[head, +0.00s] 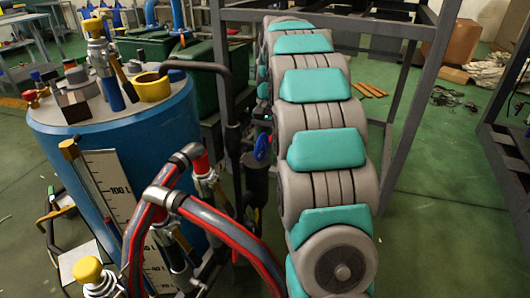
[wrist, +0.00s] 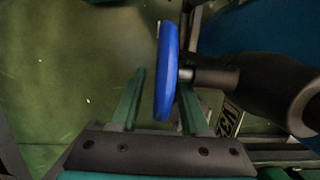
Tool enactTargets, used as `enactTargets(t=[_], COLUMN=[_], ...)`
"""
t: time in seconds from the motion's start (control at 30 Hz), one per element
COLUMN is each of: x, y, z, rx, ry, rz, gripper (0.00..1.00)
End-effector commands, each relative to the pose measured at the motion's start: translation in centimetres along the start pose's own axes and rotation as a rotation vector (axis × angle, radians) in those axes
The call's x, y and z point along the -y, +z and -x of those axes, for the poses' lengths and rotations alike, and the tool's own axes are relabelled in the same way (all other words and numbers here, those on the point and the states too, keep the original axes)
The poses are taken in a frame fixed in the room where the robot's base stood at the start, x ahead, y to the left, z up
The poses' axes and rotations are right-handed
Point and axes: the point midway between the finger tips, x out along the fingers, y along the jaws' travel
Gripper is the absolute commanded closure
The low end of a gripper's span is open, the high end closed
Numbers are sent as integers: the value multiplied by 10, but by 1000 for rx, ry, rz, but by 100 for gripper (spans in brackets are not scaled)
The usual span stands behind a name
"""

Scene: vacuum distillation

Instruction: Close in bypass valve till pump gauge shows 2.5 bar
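A blue handwheel (wrist: 167,70) is seen nearly edge-on in the wrist view, on a metal stem from a dark valve body (wrist: 262,85) at right. My gripper (wrist: 160,98) is open, with its two green fingers on either side of the wheel's lower rim. The left finger stands clear of the wheel; the right finger is close to it, and I cannot tell whether it touches. In the head view a blue handwheel (head: 262,147) shows just left of my arm, which hides the gripper. I see no readable pump gauge.
A blue tank (head: 150,135) with fittings on its lid stands at left, with a white level scale (head: 108,185) before it. Red-striped hoses (head: 215,220) arch in front. A grey metal frame (head: 420,90) stands behind my arm. A label plate (wrist: 228,120) hangs below the valve.

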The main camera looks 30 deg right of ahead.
Motion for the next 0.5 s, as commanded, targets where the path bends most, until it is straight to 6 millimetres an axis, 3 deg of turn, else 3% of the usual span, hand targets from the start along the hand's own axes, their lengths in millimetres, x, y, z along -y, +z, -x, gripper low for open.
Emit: enactTargets(t=[0.27,0.5], x=[0,0], y=[0,-1], z=[2,23], rx=[-1,-2], ry=[-1,-1], rz=[0,1], gripper=[55,55])
